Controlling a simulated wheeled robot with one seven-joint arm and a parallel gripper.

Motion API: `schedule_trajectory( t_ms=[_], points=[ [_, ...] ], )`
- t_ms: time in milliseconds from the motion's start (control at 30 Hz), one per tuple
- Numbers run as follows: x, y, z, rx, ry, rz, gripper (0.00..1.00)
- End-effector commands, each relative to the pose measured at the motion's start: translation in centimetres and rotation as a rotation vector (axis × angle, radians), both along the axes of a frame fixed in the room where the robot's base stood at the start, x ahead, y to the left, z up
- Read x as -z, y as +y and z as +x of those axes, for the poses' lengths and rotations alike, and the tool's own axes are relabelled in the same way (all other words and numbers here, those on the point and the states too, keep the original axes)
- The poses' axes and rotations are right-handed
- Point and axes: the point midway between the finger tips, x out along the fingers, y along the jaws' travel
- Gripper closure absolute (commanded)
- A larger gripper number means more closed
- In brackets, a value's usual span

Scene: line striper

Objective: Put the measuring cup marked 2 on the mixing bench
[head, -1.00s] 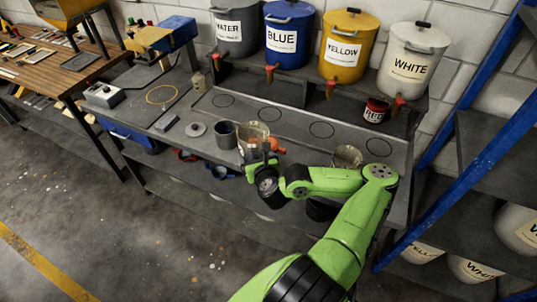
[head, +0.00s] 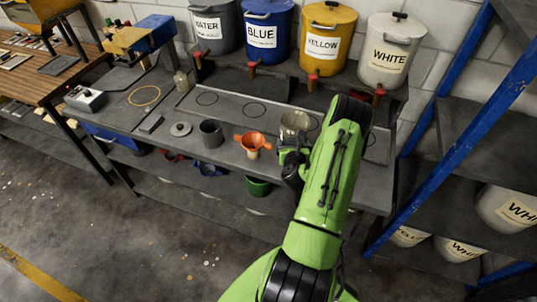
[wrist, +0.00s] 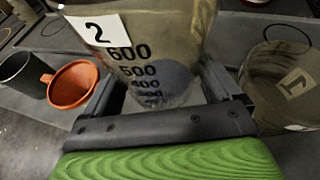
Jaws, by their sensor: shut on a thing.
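The measuring cup marked 2 (wrist: 165,35) is a clear beaker with a white "2" label and black graduations. It fills the middle of the wrist view, upright or nearly so. My gripper (wrist: 160,92) is shut on it, one finger on each side. In the head view the cup (head: 297,122) shows over the grey bench (head: 228,108) below the taps, just left of my arm. I cannot tell whether its base touches the bench. A second clear cup (wrist: 283,88), its label partly seen, stands to the right in the wrist view; my arm hides it in the head view.
An orange funnel (head: 253,142) and a dark grey cup (head: 211,133) stand to the left on the bench. Water (head: 212,28), blue, yellow and white (head: 390,50) containers with taps stand behind. A blue rack (head: 462,140) rises at the right. Drawn circles on the bench are clear at left.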

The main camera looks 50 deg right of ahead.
Motion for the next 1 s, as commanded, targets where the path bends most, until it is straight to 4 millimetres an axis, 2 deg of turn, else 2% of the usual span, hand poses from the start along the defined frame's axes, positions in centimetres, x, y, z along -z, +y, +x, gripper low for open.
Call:
schedule_trajectory(
  t_ms=[33, 100, 333, 433, 633, 667, 700, 1000],
  points=[
    [2.8, 0.1, 0.1, -0.003, 0.003, 0.0, 0.57],
    [4.4, 0.1, 0.1, -0.004, 0.003, 0.001, 0.57],
    [8.2, 0.2, 0.1, -0.005, 0.006, 0.0, 0.57],
    [9.2, 0.1, 0.1, -0.004, 0.003, 0.0, 0.57],
    [9.0, 0.1, 0.0, -0.003, 0.004, 0.002, 0.57],
    [9.0, 0.1, 0.0, -0.003, 0.004, 0.002, 0.04],
    [9.0, 0.1, 0.0, -0.003, 0.004, 0.002, 0.0],
    [8.5, 0.0, 0.0, -0.005, 0.003, 0.0, 0.0]
  ],
)
